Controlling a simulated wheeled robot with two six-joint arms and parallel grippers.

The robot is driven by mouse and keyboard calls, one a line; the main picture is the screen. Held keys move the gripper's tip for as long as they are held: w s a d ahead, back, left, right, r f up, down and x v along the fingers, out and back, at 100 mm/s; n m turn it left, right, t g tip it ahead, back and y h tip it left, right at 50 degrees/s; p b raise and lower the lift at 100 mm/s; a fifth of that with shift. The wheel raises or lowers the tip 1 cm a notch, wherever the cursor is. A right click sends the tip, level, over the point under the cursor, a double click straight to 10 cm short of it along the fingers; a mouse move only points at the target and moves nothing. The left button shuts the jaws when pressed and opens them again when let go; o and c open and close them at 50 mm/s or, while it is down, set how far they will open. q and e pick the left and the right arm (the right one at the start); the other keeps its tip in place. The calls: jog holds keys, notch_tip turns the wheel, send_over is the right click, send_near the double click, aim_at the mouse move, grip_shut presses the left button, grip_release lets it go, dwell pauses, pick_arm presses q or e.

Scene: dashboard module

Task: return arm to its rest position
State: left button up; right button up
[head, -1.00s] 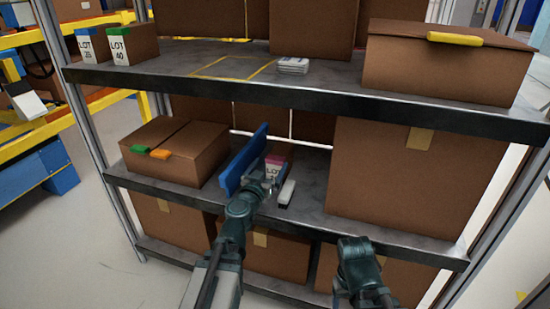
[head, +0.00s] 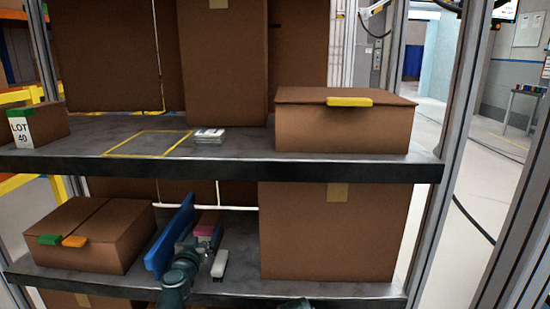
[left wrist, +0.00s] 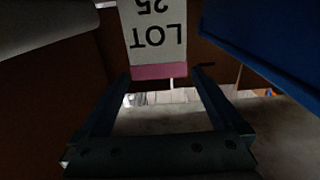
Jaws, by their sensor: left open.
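My left gripper (head: 210,245) is on the lower shelf, beside the small box with a pink top (head: 204,231). In the left wrist view its two fingers (left wrist: 160,85) are apart, with nothing held between them. The box, labelled LOT 25 (left wrist: 155,35), stands just beyond the fingertips and appears upside down there. A blue panel (head: 170,237) stands upright just left of the gripper; it also shows in the left wrist view (left wrist: 265,35). My right gripper cannot be made out; only a dark bit of my arm shows at the bottom edge.
A carton with green and orange tabs (head: 95,235) is at left, a large carton (head: 330,235) at right. The upper shelf (head: 220,165) runs above the arm. Open floor lies right of the rack.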

aim_at(209, 220)
pick_arm(q)
jog(key=w, duration=0.6)
jog(key=shift+w+d+f, duration=0.1)
jog(key=shift+w+f, duration=0.05)
jog(key=shift+w, duration=0.25)
jog(key=shift+f+b, duration=0.55)
jog(key=shift+b, duration=0.1)
jog(key=shift+r, duration=0.1)
jog(key=shift+r, duration=0.1)
